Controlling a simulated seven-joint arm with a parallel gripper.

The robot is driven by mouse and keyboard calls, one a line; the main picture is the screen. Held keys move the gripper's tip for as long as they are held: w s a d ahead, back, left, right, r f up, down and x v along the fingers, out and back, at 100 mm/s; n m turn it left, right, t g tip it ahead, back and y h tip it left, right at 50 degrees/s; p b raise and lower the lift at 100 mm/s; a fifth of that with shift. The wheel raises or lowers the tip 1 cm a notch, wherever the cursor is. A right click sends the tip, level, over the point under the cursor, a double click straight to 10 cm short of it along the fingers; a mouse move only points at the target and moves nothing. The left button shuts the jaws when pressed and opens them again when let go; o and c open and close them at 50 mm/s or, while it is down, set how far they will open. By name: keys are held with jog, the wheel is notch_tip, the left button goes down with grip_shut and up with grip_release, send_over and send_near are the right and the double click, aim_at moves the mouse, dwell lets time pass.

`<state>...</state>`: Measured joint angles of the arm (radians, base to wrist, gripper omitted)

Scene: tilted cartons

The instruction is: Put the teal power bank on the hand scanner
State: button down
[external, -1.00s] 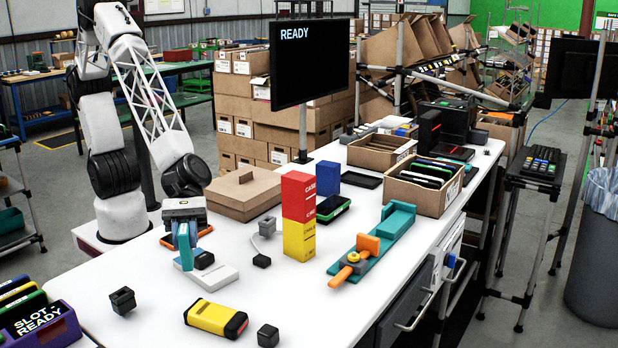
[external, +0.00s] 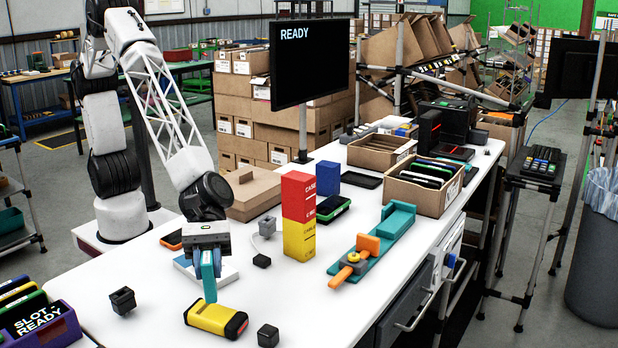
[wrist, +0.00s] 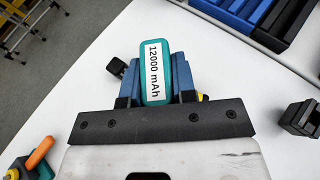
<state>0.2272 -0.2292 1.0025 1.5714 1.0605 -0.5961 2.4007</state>
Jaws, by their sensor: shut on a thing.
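The teal power bank (external: 209,284) hangs upright in my gripper (external: 207,262), which is shut on it. In the wrist view my gripper (wrist: 158,88) has its blue fingers on either side of the power bank (wrist: 154,70), whose white label reads 12000 mAh. A yellow and black device (external: 216,319), apparently the hand scanner, lies on the white table just below the power bank. The power bank's lower end overlaps its far edge in the external view; I cannot tell if they touch. In the wrist view the device is almost wholly hidden behind my gripper.
Small dark blocks stand at left (external: 123,300) and right (external: 268,335) of the device. A white device (external: 228,272) lies behind my gripper. A red and yellow box stack (external: 299,225) and a teal fixture (external: 375,245) stand to the right. A purple slot holder (external: 45,328) is front left.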

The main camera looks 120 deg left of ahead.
aim_at(212, 294)
jog(key=shift+w+d, duration=0.1)
jog(key=shift+w, duration=0.25)
jog(key=shift+f, duration=0.1)
jog(key=shift+f, duration=1.7)
jog(key=shift+f, duration=0.2)
jog(key=c, duration=0.9)
grip_release()
jog(key=shift+r, duration=0.15)
jog(key=shift+s+r, duration=0.1)
jog(key=shift+v, duration=5.95)
